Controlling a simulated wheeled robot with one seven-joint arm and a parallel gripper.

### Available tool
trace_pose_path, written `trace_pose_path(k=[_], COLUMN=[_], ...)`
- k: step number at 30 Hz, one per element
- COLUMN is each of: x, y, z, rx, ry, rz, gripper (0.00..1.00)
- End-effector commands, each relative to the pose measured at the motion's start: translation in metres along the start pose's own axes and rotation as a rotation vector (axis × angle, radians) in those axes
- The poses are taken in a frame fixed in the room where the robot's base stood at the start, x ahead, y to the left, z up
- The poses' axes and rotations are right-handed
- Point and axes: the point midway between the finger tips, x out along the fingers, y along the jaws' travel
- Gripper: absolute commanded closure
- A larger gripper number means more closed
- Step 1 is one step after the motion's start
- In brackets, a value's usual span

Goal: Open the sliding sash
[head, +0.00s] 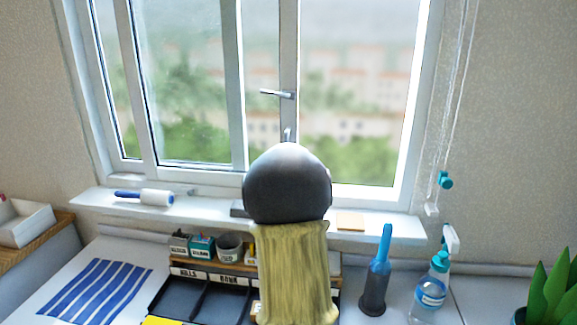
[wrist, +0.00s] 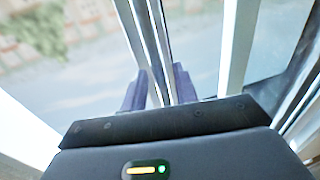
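The window (head: 190,184) has a white frame with a tall upright bar (head: 289,50) near its middle. A silver handle (head: 277,93) sticks out to the left from this bar. In the head view my gripper is hidden behind my own arm. In the wrist view my gripper (wrist: 160,88) has its two purple fingers apart, one on each side of a pale upright bar (wrist: 150,40). I cannot tell whether the fingers press on the bar. How far the sash stands open is unclear.
The white sill (head: 385,222) holds a lint roller (head: 145,197) at the left. Below are a dark tray (head: 205,300) with small pots, a blue-handled brush (head: 380,265), a spray bottle (head: 432,290) and a plant (head: 552,290). A blind cord (head: 460,90) hangs at the right.

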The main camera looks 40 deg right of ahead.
Motion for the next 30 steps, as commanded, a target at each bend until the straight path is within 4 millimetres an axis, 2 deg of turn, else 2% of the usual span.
trace_pose_path(k=[24, 30], x=[-0.139, -0.161], y=[0.000, 0.000], z=[0.001, 0.001], rx=[0.002, 0.001], ry=[0.000, 0.000], rz=[0.000, 0.000], gripper=[0.71, 0.71])
